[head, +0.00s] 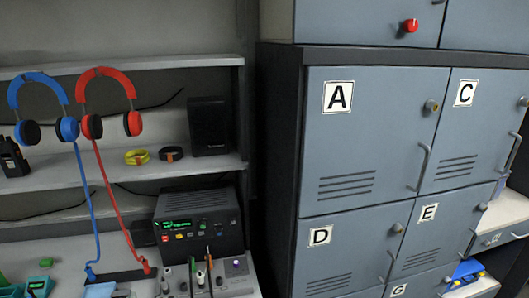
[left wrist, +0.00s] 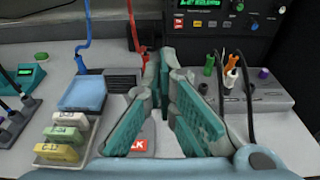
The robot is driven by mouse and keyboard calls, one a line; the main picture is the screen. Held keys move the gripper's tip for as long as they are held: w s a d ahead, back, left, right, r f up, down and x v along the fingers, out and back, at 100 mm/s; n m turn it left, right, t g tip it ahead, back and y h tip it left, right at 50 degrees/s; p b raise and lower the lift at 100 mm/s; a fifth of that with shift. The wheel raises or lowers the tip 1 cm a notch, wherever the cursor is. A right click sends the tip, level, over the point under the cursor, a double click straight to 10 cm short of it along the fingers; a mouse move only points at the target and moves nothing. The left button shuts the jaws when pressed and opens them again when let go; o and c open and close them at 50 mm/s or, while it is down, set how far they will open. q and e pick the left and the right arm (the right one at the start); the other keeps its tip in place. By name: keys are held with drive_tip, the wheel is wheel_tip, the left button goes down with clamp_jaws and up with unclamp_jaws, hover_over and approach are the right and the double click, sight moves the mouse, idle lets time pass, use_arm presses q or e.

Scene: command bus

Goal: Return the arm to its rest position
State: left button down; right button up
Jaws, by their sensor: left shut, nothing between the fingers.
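My left gripper (left wrist: 164,72) shows in the left wrist view, its teal-padded fingers coming together at the tips with nothing held. It hangs above the desk, in front of the dark radio unit (left wrist: 207,20). No part of either arm shows in the head view. My right gripper is in neither view.
Grey lockers (head: 370,150) fill the right of the head view. Blue headphones (head: 40,90) and red headphones (head: 105,95) hang by the shelf (head: 170,168). In the wrist view, a blue pad (left wrist: 88,93), a labelled-block tray (left wrist: 60,155) and a socket panel (left wrist: 250,100) surround the gripper.

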use_arm(q)
drive_tip(key=s+f+n+g+h+b, duration=0.1)
drive_tip(key=s+f+n+g, duration=0.1)
drive_tip(key=s+f+n, duration=0.4)
drive_tip(key=s+f+n+g, duration=0.3)
drive_tip(key=f+n, duration=0.5)
drive_tip(key=f, duration=0.3)
drive_tip(key=s+f+n+g+h+b, duration=0.1)
drive_tip(key=s+f+n+g, duration=0.1)
drive_tip(key=s+f+n, duration=0.4)
drive_tip(key=s+d+f+n+g+h+b, duration=0.1)
drive_tip(key=s+d+f+n, duration=0.4)
drive_tip(key=s+f, duration=0.5)
drive_tip(key=s+d+f+n+g+h+b, duration=0.1)
drive_tip(key=s+d+f+n+g, duration=0.4)
drive_tip(key=s+f, duration=0.6)
drive_tip(key=s+n+g+b, duration=0.1)
drive_tip(key=s+n, duration=0.1)
drive_tip(key=s, duration=0.3)
drive_tip(key=shift+s+d+b, duration=0.2)
drive_tip(key=shift+d+b, duration=0.15)
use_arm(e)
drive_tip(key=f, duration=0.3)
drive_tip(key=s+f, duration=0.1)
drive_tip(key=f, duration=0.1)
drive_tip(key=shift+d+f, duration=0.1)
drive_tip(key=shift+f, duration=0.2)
use_arm(q)
drive_tip(key=shift+f, duration=0.1)
